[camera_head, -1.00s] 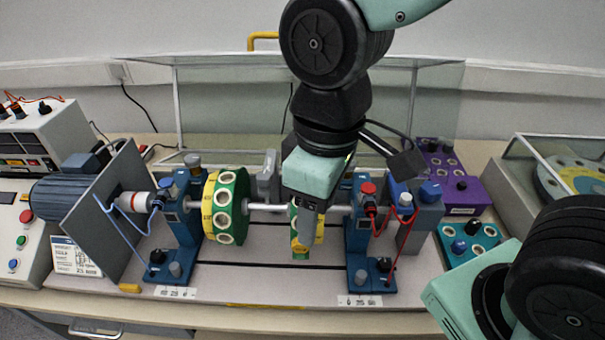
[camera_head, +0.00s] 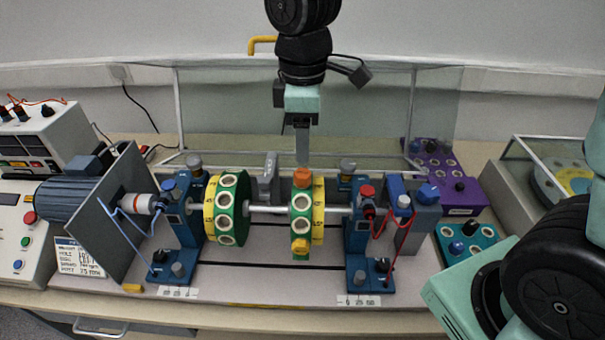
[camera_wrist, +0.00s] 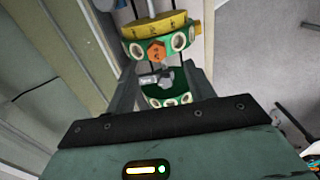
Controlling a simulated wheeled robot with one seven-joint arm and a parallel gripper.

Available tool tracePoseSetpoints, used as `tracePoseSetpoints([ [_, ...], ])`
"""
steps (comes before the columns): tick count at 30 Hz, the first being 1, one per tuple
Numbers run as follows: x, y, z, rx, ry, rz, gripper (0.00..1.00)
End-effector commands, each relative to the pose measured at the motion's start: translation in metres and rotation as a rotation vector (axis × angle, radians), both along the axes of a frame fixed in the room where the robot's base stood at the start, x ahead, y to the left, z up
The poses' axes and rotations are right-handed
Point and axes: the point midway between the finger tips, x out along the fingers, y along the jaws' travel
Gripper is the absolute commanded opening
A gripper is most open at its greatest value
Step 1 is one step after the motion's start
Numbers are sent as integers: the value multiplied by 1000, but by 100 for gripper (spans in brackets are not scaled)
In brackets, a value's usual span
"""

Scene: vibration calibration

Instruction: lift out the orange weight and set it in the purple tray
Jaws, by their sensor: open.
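The orange weight (camera_head: 302,179) sits in the top of the right green-and-yellow disc (camera_head: 319,212) on the shaft. It also shows in the wrist view as an orange hexagonal head (camera_wrist: 156,50), just beyond my fingertips. My gripper (camera_head: 302,158) points down above the weight, apart from it as far as I can tell. In the wrist view my gripper (camera_wrist: 162,78) has its two fingers apart with nothing held between them. The purple tray (camera_head: 464,208) stands at the right behind the rig, with several round sockets, some holding dark knobs.
A yellow weight (camera_head: 300,246) sits low on the same disc. A second disc (camera_head: 227,208) is on the shaft to the left. Blue bearing stands (camera_head: 358,235) flank the discs. A teal tray (camera_head: 480,240) lies in front of the purple one. A clear guard (camera_head: 400,110) stands behind.

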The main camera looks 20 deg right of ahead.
Motion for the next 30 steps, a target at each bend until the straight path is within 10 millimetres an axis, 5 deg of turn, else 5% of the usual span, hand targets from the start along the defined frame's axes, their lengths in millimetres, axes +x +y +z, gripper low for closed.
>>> tracePoseSetpoints([
  [21,6,-1,-76,0,2,0,54],
  [29,6,-1,-79,1,0,-1,54],
  [30,6,-1,-79,1,0,-1,45],
])
